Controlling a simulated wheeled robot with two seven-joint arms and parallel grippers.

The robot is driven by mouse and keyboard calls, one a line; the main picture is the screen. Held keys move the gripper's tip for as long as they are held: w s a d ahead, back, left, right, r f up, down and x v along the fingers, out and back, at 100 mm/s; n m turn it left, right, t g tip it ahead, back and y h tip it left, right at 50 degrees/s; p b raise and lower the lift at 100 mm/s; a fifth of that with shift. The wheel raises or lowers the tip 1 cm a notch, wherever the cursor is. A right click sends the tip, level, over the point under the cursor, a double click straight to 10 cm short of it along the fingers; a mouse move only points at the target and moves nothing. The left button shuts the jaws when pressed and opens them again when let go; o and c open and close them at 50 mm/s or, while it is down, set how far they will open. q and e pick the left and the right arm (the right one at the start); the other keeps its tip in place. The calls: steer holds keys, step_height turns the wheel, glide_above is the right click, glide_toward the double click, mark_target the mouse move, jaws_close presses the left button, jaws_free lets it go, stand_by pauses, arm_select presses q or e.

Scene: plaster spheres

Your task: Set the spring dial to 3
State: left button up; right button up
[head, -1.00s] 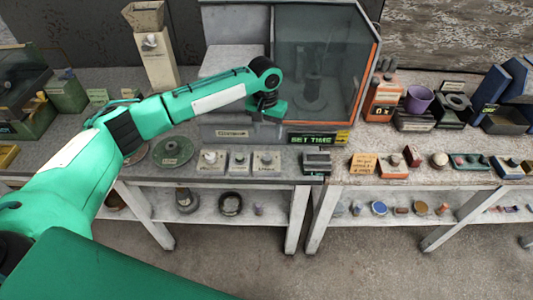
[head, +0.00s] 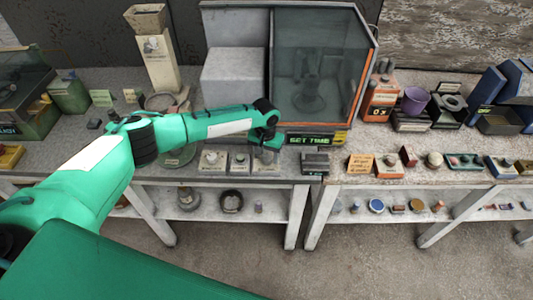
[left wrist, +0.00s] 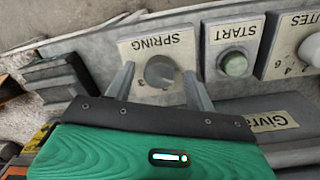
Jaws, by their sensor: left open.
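The spring dial is a grey round knob (left wrist: 160,71) on a pale plate marked SPRING (left wrist: 158,44), upside down in the left wrist view. A small 3 shows beside the knob; its pointer setting is not clear. In the head view its block (head: 266,167) is the right one of three small blocks, partly covered by my gripper. My left gripper (left wrist: 161,84) is open, one finger on each side of the knob. I cannot tell whether the fingers touch it. It also shows in the head view (head: 267,146), its fingertips hard to make out. My right gripper is not in view.
The START button (left wrist: 234,63) and the minutes dial (left wrist: 312,48) sit close beside the spring dial. Behind stands a glass-fronted cabinet (head: 372,70) with a SET TIME display (head: 309,140). Small items line the bench to the right, including a purple cup (head: 416,100).

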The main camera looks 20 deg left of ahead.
arm_select(q)
steer(key=shift+f, duration=0.2)
steer(key=c, duration=1)
